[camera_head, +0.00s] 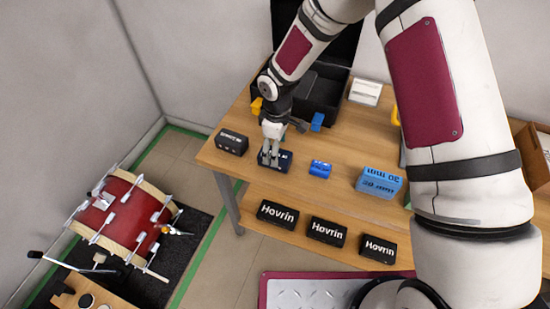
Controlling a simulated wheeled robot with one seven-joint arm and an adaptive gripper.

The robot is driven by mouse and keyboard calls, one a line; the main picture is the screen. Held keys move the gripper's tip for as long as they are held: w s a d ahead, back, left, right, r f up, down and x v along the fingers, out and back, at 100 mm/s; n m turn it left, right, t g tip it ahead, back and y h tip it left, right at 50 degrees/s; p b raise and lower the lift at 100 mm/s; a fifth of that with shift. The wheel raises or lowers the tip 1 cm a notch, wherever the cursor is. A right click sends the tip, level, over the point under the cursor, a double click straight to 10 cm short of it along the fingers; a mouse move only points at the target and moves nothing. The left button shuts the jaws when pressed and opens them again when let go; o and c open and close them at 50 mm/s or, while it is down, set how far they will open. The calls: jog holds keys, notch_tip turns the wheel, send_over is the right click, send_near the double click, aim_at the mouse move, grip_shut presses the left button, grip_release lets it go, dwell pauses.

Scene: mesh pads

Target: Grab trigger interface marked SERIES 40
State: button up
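A dark navy box (284,165) with small white lettering sits on the wooden table, directly under my gripper (271,160). The fingers reach down to its top and hide part of it and of its lettering. I cannot tell whether they touch or grip it. A black box (232,143) with white lettering stands to the left, near the table's left corner. The lettering on both boxes is too small to read surely, so I cannot tell which is marked SERIES 40.
A small blue box (320,169) and a larger light-blue box (379,183) stand to the right. Black Hovrin boxes (326,232) lie on the lower shelf. A black bin (322,95) and white box (365,92) stand behind. A red drum (122,213) is at left.

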jog(key=shift+s+f, duration=0.15)
jog(key=shift+f, duration=1.5)
jog(key=c, duration=1.6)
jog(key=shift+o, duration=0.2)
jog(key=shift+r, duration=0.15)
